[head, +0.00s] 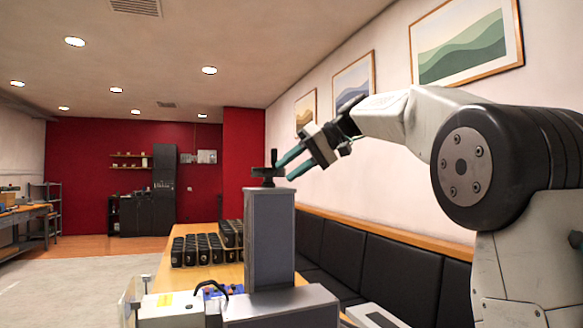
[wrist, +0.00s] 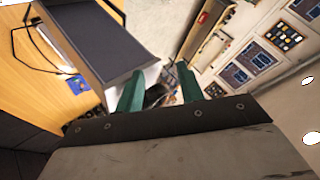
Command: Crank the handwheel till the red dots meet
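The dark handwheel (head: 268,173) sits on top of a tall grey column (head: 269,235) in the head view, with a short upright handle (head: 274,157) on its rim. My gripper (head: 284,170) reaches in from the upper right, its two teal fingers apart and their tips close beside the handwheel. I cannot tell whether they touch it. In the wrist view my gripper (wrist: 160,68) shows the fingers spread, with no clear object held; the grey column (wrist: 95,40) is at the upper left. The handwheel is not clearly seen there. No red dots are visible.
Rows of black parts stand on a wooden table (head: 200,273) behind the column. A white-grey machine body (head: 170,305) is at the column's foot. A black padded bench (head: 400,270) runs along the right wall. Open floor (head: 80,285) lies at the left.

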